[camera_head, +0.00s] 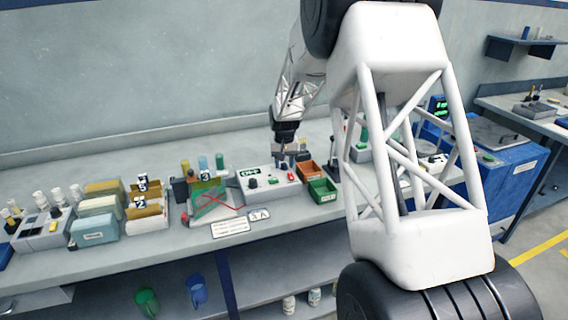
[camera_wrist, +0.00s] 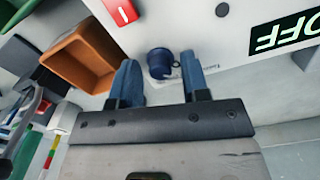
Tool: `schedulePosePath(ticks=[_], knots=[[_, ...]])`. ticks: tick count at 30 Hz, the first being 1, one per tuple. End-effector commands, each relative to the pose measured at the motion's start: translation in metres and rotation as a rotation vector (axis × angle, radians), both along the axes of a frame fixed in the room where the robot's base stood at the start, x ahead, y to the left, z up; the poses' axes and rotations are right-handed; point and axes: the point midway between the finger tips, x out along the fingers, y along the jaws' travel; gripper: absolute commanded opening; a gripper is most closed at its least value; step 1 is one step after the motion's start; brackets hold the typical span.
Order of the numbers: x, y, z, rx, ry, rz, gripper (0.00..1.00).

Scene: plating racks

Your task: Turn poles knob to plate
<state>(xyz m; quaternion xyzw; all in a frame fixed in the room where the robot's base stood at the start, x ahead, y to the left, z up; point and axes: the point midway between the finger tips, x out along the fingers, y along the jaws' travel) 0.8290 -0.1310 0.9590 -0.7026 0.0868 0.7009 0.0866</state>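A small dark blue knob (camera_wrist: 160,63) stands on the white control box (camera_wrist: 195,45) in the wrist view. The label beside it is too small to read, so I cannot confirm that it is the poles knob. My gripper (camera_wrist: 160,72) is open, with one blue finger on each side of the knob and a visible gap to both fingers. A black display (camera_wrist: 285,34) on the box reads OFF, upside down. In the head view, my gripper (camera_head: 284,150) is over the back of the control box (camera_head: 262,195); its fingertips are too small to make out there.
A red rocker switch (camera_wrist: 122,12) and a dark round button (camera_wrist: 222,10) are on the box. An orange bin (camera_head: 305,175) and a green bin (camera_head: 322,190) stand right of it. A rack with a green panel (camera_head: 210,203) stands left.

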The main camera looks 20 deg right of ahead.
Motion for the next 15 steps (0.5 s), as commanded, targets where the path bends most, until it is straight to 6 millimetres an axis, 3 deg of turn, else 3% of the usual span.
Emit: schedulePosePath(ticks=[15], knots=[[-0.0003, 0.0005, 0.0073, 0.0, 0.001, 0.0, 0.48]])
